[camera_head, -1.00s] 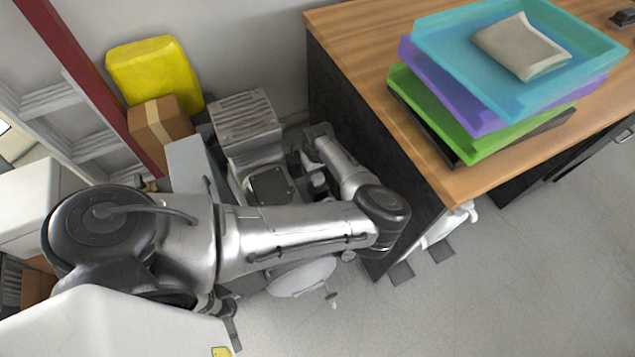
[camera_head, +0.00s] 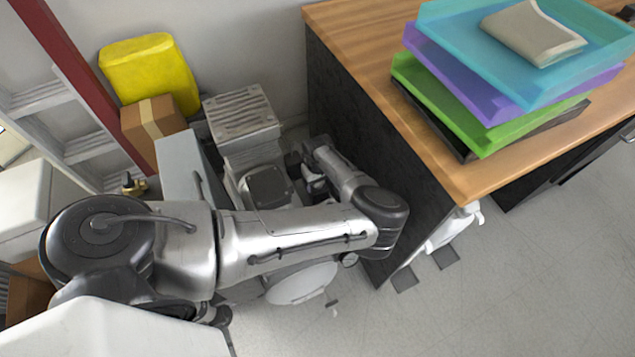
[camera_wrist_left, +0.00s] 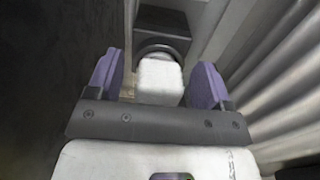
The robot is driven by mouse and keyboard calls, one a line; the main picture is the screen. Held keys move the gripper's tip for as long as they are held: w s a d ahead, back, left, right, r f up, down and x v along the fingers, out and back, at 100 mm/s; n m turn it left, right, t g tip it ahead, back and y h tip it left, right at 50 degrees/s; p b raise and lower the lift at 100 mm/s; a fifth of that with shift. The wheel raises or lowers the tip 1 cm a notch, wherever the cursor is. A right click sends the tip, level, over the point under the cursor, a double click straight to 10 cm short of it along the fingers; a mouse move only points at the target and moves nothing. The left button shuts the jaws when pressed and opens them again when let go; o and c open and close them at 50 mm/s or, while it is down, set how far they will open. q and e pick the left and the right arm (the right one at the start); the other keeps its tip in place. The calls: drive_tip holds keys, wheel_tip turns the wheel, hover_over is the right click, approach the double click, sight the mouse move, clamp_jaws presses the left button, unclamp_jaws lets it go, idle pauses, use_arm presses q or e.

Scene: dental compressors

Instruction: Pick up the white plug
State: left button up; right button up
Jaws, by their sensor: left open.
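My left gripper (camera_wrist_left: 158,64) shows in the left wrist view with its two purple fingers spread apart. A white rounded piece with a dark curved band at its far end, likely the white plug (camera_wrist_left: 160,82), lies between the fingers. I cannot tell whether either finger touches it. In the head view my left arm reaches across and bends back towards the gap beside the desk. Its gripper is mostly hidden there among the dark machine parts, and I cannot make out the plug in that view. My right gripper is not in view.
A wooden-topped desk (camera_head: 355,30) with stacked trays (camera_head: 520,70) stands at the right. Grey ribbed equipment (camera_head: 240,115), a cardboard box (camera_head: 153,130) and a yellow container (camera_head: 148,70) stand against the wall. Ribbed grey surfaces (camera_wrist_left: 285,85) rise close right of the gripper. The front floor is mostly clear.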

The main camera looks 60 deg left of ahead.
use_arm(q)
drive_tip(key=shift+c, duration=0.2)
drive_tip(key=c, duration=1)
drive_tip(key=shift+r, duration=0.15)
